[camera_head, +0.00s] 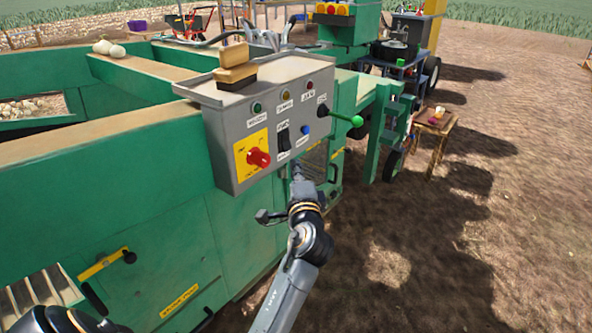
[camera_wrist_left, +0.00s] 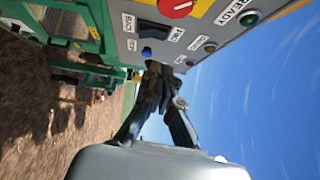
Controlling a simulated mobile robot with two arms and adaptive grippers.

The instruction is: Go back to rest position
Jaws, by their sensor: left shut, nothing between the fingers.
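My left arm reaches up from the bottom of the head view. Its gripper (camera_head: 298,172) is in front of the green machine, just below the grey control box (camera_head: 222,150). In the left wrist view the gripper's two fingers meet at the tips (camera_wrist_left: 160,72); it is shut and empty. That view shows the box face close behind the fingertips, with a blue button (camera_wrist_left: 147,51), a black switch (camera_wrist_left: 146,26) and a red knob (camera_wrist_left: 175,7). I cannot tell whether the fingertips touch the box. My right gripper is not in view.
A brush (camera_head: 235,70) lies on top of the control box. A green-knobbed lever (camera_head: 356,121) sticks out at its right. The green machine (camera_head: 150,240) fills the left side. A small wooden table (camera_head: 436,125) stands farther back. Bare soil (camera_head: 450,260) at the right is clear.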

